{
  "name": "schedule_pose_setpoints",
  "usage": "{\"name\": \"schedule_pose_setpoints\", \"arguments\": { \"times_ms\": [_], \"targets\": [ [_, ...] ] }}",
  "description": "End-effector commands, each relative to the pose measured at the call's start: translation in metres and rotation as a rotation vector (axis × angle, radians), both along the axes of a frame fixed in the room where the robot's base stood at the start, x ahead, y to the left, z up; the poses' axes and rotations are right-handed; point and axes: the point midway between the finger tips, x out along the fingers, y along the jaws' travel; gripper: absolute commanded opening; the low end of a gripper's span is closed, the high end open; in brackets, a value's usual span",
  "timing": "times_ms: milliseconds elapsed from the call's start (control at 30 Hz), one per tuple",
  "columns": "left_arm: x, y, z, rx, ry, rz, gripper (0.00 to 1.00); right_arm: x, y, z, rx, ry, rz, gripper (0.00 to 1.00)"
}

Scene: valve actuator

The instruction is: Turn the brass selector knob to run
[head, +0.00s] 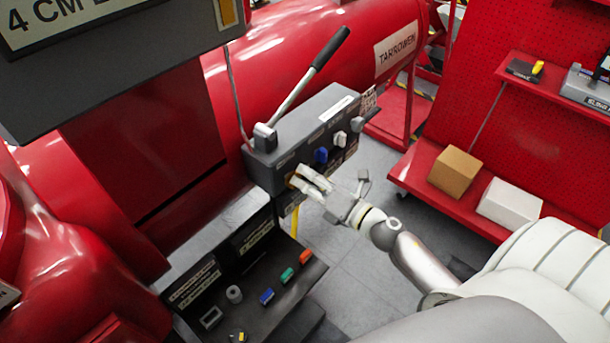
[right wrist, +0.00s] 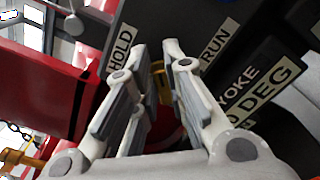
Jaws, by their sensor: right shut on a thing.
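The brass selector knob (right wrist: 158,78) shows as a small yellow piece between the fingers in the right wrist view, mostly hidden by them. The label HOLD (right wrist: 121,48) is to its left and the label RUN (right wrist: 216,46) to its right. Which label the knob points at I cannot tell. My right gripper (head: 305,181) is shut on the knob at the lower front face of the grey valve box (head: 262,172); its fingers also show in the right wrist view (right wrist: 155,58). My left gripper is not in view.
A lever (head: 312,75) with a black grip rises from the box. A blue knob (head: 321,155) and a white knob (head: 340,138) are farther along its face. A dark tray (head: 262,282) with small coloured parts sits below. A red shelf (head: 425,165) holds boxes at right.

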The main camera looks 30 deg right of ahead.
Motion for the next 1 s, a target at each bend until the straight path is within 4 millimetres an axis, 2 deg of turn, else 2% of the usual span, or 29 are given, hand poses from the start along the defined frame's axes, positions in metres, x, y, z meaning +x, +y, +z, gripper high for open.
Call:
{"name": "schedule_pose_setpoints", "arguments": {
  "times_ms": [500, 1000],
  "targets": [
    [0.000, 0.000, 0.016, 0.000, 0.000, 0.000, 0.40, 0.001, -0.004, -0.006, 0.420, 0.147, -0.001, 0.00],
    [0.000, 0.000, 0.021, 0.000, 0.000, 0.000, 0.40, 0.001, -0.004, -0.010, 0.589, 0.205, -0.001, 0.00]
  ]
}}
